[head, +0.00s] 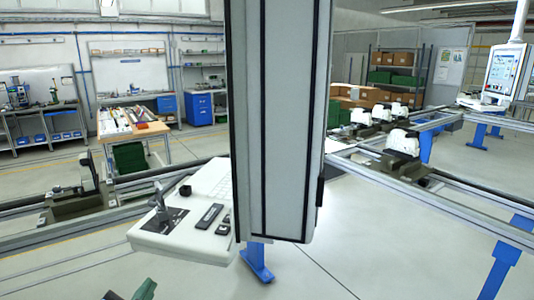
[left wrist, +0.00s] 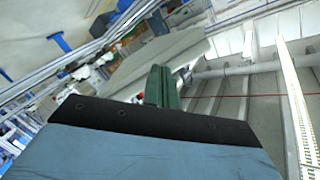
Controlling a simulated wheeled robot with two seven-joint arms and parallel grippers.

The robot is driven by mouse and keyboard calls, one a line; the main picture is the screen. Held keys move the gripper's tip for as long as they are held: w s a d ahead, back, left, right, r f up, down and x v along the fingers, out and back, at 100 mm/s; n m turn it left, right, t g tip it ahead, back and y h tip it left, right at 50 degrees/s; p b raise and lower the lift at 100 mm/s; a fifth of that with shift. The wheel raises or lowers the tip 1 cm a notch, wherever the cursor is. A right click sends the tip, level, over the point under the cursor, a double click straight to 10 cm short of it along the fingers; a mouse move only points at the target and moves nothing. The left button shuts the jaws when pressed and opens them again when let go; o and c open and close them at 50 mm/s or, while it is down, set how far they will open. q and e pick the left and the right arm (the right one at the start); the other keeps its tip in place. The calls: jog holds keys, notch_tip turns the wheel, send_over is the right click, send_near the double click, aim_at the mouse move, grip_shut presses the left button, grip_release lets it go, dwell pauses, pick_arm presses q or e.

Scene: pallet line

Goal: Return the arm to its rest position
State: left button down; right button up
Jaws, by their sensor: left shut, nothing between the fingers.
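My left gripper (head: 143,291) shows only as a small green and dark tip at the bottom edge of the head view, left of the middle. It is below and in front of a white workstation top (head: 165,246) and looks apart from it. In the left wrist view its green fingers (left wrist: 161,86) are together with nothing held between them. Most of my left arm is out of the head view. My right gripper is in neither view.
The white top carries a dark joystick-like device (head: 160,208) and black handheld items (head: 210,216). Conveyor rails (head: 450,205) with machine units (head: 402,145) run behind and to the right. A wooden table (head: 145,130) stands back left. The middle of the head view is blocked.

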pick_arm(q)
jog(key=s+f+n+g+h, duration=0.1)
jog(key=s+f+n+g, duration=0.5)
jog(key=s+f+g, duration=1.05)
jog(key=s+f+t+b, duration=0.1)
jog(key=s+f+b, duration=0.15)
jog(key=f, duration=1.25)
jog(key=s+f+t+b, duration=0.2)
jog(key=s+f, duration=0.1)
jog(key=f, duration=1.3)
jog(key=s+a+f+g+b, duration=0.1)
jog(key=s+a+f+b, duration=0.2)
jog(key=s+f, duration=1.4)
notch_tip(320, 180, down, 2)
jog(key=shift+a+f+g, duration=0.15)
jog(key=shift+g, duration=0.2)
